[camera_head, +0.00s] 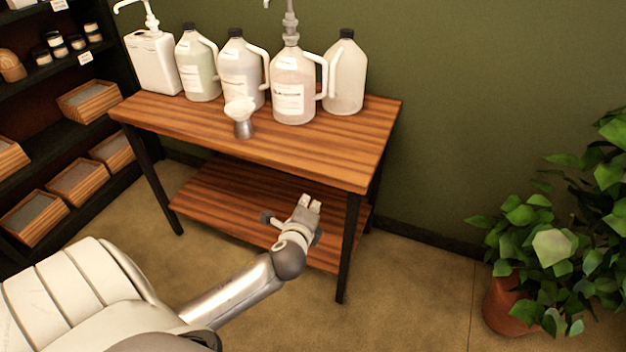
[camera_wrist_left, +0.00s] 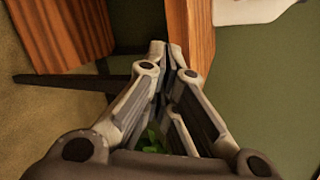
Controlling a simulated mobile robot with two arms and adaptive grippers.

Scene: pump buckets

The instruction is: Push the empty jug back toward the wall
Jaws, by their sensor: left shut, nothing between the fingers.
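Several plastic jugs stand in a row along the back of the wooden table (camera_head: 330,150). The rightmost jug (camera_head: 346,82) is translucent, has a dark cap and no label, and looks empty. Left of it, a labelled jug (camera_head: 294,84) carries a grey pump and stands slightly forward. My left gripper (camera_head: 311,204) is shut and empty, apart from the jugs, in front of the table and below its top's front edge. In the left wrist view its fingers (camera_wrist_left: 167,52) meet with the table's edge (camera_wrist_left: 190,30) beyond them. My right gripper is not in view.
A capped jug (camera_head: 241,70), a greenish jug (camera_head: 198,65) and a white pump container (camera_head: 153,62) stand further left. A funnel-like cup (camera_head: 241,117) is in front of them. The green wall (camera_head: 470,90) is behind. The tabletop's right front is clear. A potted plant (camera_head: 560,240) stands right.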

